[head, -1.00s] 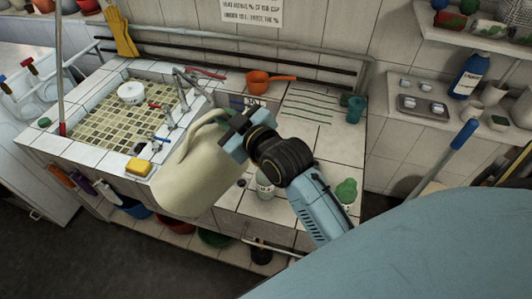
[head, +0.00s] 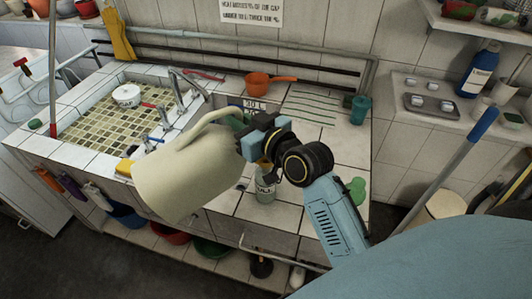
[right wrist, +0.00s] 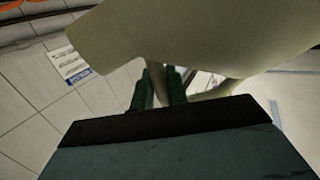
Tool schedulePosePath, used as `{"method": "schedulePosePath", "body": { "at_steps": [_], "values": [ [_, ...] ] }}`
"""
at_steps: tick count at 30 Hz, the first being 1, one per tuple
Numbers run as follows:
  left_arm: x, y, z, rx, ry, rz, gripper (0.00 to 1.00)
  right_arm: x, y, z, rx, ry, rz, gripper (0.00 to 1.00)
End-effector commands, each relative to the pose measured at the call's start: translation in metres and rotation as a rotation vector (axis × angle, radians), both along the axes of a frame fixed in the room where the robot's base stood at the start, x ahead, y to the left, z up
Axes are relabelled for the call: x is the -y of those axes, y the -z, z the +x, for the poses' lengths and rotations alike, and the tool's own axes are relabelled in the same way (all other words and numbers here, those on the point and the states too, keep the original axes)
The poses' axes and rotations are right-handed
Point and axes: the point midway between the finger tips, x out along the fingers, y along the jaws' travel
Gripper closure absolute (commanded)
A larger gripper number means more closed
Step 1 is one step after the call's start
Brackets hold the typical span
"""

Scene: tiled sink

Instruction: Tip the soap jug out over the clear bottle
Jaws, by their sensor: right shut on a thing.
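The cream soap jug (head: 183,178) is in the air in front of the sink's tiled edge, tilted well over on its side. My right gripper (head: 250,138) is shut on its handle (head: 208,122). The jug's mouth and any soap flow cannot be made out. In the right wrist view the pale jug (right wrist: 200,35) fills the top, beyond the gripper fingers (right wrist: 160,85). A small container with dark lettering (head: 265,190) stands on the tiles below and right of the jug, partly hidden by my gripper; I cannot tell surely that it is the clear bottle. My left gripper is not in view.
An orange pan (head: 262,84) and a teal cup (head: 360,108) stand at the back. A green object (head: 357,190) lies right of my forearm.

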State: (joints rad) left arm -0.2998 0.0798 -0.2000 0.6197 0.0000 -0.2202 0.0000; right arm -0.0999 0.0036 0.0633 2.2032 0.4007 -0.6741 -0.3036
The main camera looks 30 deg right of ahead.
Motion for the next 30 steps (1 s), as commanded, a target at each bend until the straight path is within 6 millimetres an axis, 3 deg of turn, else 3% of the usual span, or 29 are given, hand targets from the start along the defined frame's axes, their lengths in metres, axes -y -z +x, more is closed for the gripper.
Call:
{"method": "schedulePosePath", "body": {
  "at_steps": [3,14,30],
  "values": [
    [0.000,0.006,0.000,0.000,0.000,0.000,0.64,0.007,0.006,0.000,0.006,0.000,0.051,1.00],
    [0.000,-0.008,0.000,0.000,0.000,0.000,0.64,0.018,-0.005,0.000,0.004,0.000,0.198,1.00],
    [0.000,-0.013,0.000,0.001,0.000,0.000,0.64,0.031,-0.010,0.000,0.002,-0.001,0.354,1.00]
  ]
}}
